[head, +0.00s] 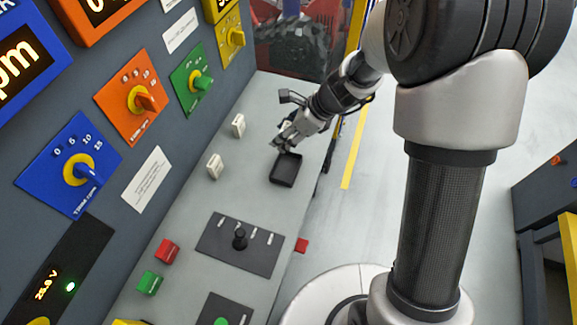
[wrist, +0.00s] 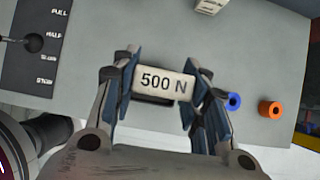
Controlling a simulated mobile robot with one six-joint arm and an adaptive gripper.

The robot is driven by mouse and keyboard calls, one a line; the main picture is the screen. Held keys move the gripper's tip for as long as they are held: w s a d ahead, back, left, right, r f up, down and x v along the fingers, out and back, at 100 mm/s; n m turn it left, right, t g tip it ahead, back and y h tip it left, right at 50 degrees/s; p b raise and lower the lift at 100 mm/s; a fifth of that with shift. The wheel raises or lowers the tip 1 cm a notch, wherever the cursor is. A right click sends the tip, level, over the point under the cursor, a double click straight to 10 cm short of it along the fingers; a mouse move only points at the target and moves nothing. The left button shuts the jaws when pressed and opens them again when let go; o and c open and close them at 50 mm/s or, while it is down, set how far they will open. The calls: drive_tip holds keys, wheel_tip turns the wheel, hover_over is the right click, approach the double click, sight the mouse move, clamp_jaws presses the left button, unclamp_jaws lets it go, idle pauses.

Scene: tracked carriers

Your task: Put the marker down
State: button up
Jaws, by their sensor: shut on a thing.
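My gripper (head: 279,147) is over the far edge of a small black tray (head: 286,182) on the grey console. In the wrist view, the gripper's two blue-padded fingers (wrist: 163,75) are shut on a white marker (wrist: 163,84) lettered "500 N". The marker lies level between the fingers, its lettering facing the camera. A dark strip of the tray (wrist: 152,101) shows just below it. I cannot tell whether the marker touches the tray. In the head view the held marker is hidden by the gripper.
Two white blocks (head: 238,125) (head: 214,166) stand on the console left of the tray. A dark lever panel (head: 240,246) lies nearer, with red (head: 167,250) and green (head: 150,282) buttons beside it. In the wrist view, blue (wrist: 233,101) and orange (wrist: 270,109) rings sit at right.

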wheel_tip(320, 180, down, 13)
drive_tip(key=b, duration=0.5)
drive_tip(key=shift+f, duration=0.2)
drive_tip(key=o, duration=0.6)
drive_tip(key=shift+o, duration=0.9)
